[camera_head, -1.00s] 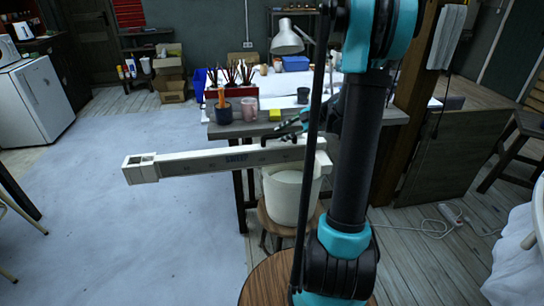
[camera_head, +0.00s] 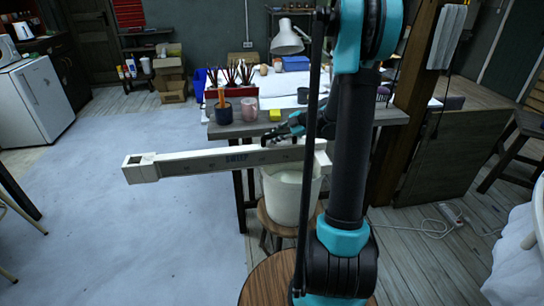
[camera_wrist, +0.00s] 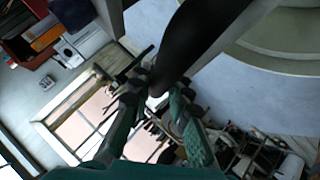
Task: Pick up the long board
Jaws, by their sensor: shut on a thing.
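The long board (camera_head: 215,162) is a pale, narrow beam with grey faces and dark lettering. It lies nearly level across the middle of the head view, its left end out over the floor and its right part above a white bucket (camera_head: 291,196). My gripper (camera_head: 270,138) is at the board's upper edge, right of its middle, and shut on it. In the wrist view my gripper's teal-and-black fingers (camera_wrist: 160,108) close around the near end of a dark, blurred shape. The exact contact is hard to see. My arm covers the area beyond the board's right end.
The bucket stands on a round wooden stool. Behind the board is a work table (camera_head: 232,131) with a dark cup (camera_head: 223,112), a pink cup (camera_head: 249,108), a yellow block (camera_head: 275,115), brushes and a lamp (camera_head: 287,38). Pale open floor (camera_head: 120,240) lies to the left.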

